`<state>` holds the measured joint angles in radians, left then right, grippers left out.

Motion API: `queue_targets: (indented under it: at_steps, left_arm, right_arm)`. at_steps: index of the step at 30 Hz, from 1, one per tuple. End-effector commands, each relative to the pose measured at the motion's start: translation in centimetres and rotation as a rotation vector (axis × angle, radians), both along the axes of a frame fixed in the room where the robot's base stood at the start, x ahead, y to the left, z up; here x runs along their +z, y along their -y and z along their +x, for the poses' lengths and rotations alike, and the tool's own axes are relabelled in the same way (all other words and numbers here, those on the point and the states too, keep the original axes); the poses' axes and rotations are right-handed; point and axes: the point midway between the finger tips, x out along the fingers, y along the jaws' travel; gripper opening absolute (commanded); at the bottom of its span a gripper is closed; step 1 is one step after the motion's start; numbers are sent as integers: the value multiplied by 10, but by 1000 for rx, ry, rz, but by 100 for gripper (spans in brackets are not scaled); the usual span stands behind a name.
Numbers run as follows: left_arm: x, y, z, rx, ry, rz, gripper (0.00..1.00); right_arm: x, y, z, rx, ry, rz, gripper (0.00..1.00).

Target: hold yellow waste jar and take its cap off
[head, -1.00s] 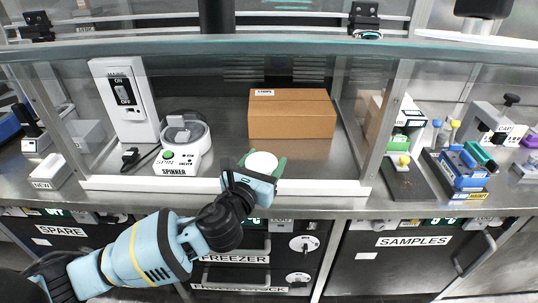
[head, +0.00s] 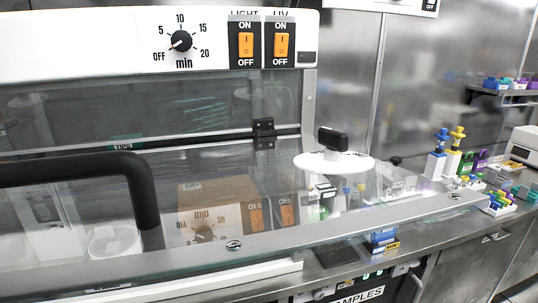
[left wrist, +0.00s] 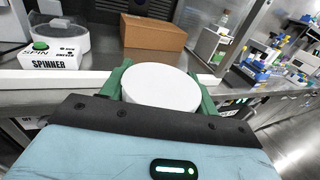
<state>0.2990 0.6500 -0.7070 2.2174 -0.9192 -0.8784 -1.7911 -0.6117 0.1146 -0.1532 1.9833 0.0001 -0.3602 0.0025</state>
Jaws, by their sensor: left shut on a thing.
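In the left wrist view, a round white cap or top (left wrist: 161,90) sits between the green fingers of my left gripper (left wrist: 160,88). The fingers are shut on this thing from both sides. I see only its white top; no yellow body shows, so I cannot tell for sure that it is the yellow waste jar. It is held in front of the cabinet's front sill. Neither gripper is in the head view, and my right gripper is in no current view.
A cardboard box (left wrist: 152,33) and a white spinner (left wrist: 55,45) stand inside the glass-fronted cabinet. In the head view, a black handle (head: 150,195) is on the glass front. Blue and yellow capped bottles (head: 447,148) and coloured racks (head: 497,203) crowd the right bench.

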Motion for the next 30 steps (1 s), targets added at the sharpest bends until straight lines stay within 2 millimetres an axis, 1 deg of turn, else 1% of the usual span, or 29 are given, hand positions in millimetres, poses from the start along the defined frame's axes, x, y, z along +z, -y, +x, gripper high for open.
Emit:
queue_targets:
  at_steps: [1, 6, 9, 12, 18, 27, 30]
  left_arm:
    - [11, -3, -12, 6, 7, 0, 19]
    - [25, -11, -43, 27, 18, 6, 19]
    - [31, -15, -56, 35, 22, 9, 19]
    - [34, -18, -64, 42, 24, 11, 19]
    - [36, -19, -70, 46, 25, 14, 19]
    - [35, -18, -69, 44, 24, 14, 19]
    - [36, -14, -67, 25, 25, 13, 19]
  right_arm:
    - [9, 1, 6, 1, 17, -3, 76]
    - [24, 3, 18, 4, 52, -6, 76]
    - [30, 4, 23, 6, 68, -8, 76]
    - [34, 4, 26, 5, 77, -8, 76]
    - [34, 4, 27, 5, 79, -8, 76]
    - [34, 3, 26, 2, 78, -7, 76]
    - [34, 3, 26, 0, 77, -5, 76]
